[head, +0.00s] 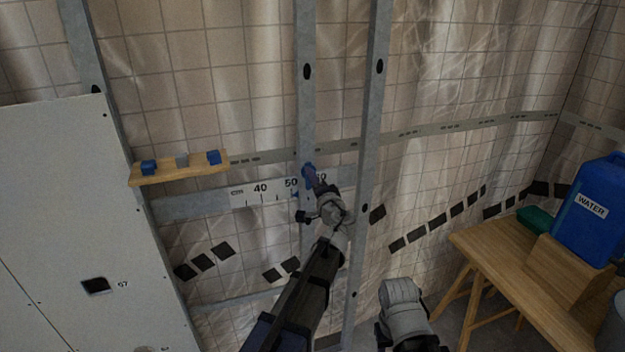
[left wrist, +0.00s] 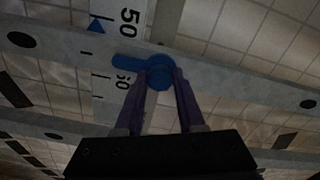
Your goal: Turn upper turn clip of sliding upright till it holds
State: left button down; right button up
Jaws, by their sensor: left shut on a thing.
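The sliding upright (head: 306,110) is a grey metal stud with dark oval holes, standing across the white scale rail (head: 262,191) near the 50 mark. It runs across the left wrist view (left wrist: 235,88). The blue upper turn clip (head: 308,170) is on the upright at the rail. In the left wrist view the clip (left wrist: 125,62) shows a round hub and a tab lying roughly along the upright's length. My left gripper (left wrist: 160,78) is shut on the hub, one purple finger on each side. In the head view the left gripper (head: 316,184) partly hides the clip. My right gripper's fingers do not show.
Another upright (head: 374,110) stands just right. A wooden bench (head: 525,285) with a blue water can (head: 590,220) stands at right. A blue pointer (left wrist: 97,25) sits beside the 50.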

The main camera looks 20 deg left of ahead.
pick_arm(q)
jog(key=shift+f, duration=0.1)
jog(key=c, duration=0.5)
grip_release()
jog(key=v, duration=0.8)
jog(key=s+d+f+n+g+h, duration=0.2)
jog(key=s+f+n+g+h, duration=0.15)
jog(key=s+f+g, duration=0.85)
jog(key=s+d+f+g+h, duration=0.1)
jog(key=s+d+f, duration=0.2)
jog(key=s, duration=0.2)
jog(key=s+d+f+g+h, duration=0.1)
jog(key=s+d+f+h, duration=0.1)
jog(key=s, duration=0.4)
jog(key=s+d+f+g+h, duration=0.1)
jog(key=s+d+f+h, duration=0.1)
jog(key=s+d+f, duration=0.2)
jog(key=shift+s+d+f, duration=0.2)
jog(key=shift+s+d, duration=0.1)
jog(key=shift+s, duration=0.15)
jog(key=shift+s+d+f, duration=0.2)
jog(key=shift+s+d, duration=0.1)
jog(key=shift+s, duration=0.15)
